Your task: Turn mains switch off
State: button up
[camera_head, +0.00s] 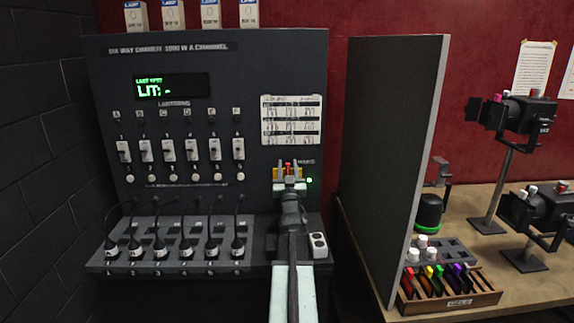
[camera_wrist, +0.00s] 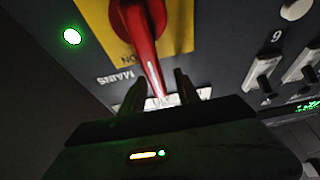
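The mains switch is a red rotary handle (camera_wrist: 146,28) on a yellow plate (camera_wrist: 97,14) in the wrist view, with its narrow end pointing toward my gripper. In the head view, a bit of the red handle (camera_head: 288,166) shows on the right of the dark dimmer panel, by a lit green lamp (camera_head: 309,180). My gripper (camera_wrist: 160,92) is open. Its two fingers stand on either side of the handle's narrow end, with a gap showing at each side. In the head view my gripper (camera_head: 291,174) covers most of the switch. Contact cannot be told.
A row of white channel switches (camera_head: 192,150) and several plugged cables (camera_head: 185,249) lie left of my gripper. A white-faced socket (camera_head: 318,244) is just right. A dark upright partition (camera_head: 390,150) stands further right, before a bench (camera_head: 480,215) with lamps.

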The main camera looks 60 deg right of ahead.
grip_shut()
dwell(1.4)
